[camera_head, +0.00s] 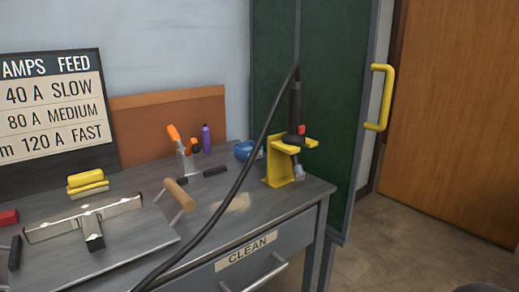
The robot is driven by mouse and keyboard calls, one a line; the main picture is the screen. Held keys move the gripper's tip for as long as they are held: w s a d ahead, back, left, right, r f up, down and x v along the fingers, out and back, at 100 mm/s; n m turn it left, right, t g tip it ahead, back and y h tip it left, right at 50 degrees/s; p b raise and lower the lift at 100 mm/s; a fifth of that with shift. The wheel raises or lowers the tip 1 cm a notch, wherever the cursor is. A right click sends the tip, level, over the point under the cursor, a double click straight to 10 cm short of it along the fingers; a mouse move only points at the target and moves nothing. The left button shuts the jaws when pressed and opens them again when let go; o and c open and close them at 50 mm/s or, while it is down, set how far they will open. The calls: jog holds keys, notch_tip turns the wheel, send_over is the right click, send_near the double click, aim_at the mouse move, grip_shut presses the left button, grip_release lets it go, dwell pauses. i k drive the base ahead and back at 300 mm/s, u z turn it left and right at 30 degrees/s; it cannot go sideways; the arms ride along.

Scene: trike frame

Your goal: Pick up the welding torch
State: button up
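The welding torch (296,108) has a dark upright handle, a red button and a light-coloured nozzle. It rests in a yellow stand (277,165) at the right end of the grey workbench (218,204). A thick black cable (232,190) runs from the top of the torch down to the lower left, across the front of the bench. My gripper does not show in the head camera view.
Orange-handled tools (174,135) stand behind. Floor (420,240) is clear at right.

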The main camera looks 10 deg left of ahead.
aim_at(296, 89)
jog(key=k, duration=1.3)
jog(key=z, duration=0.7)
jog(key=i, duration=1.55)
jog(key=u, duration=0.7)
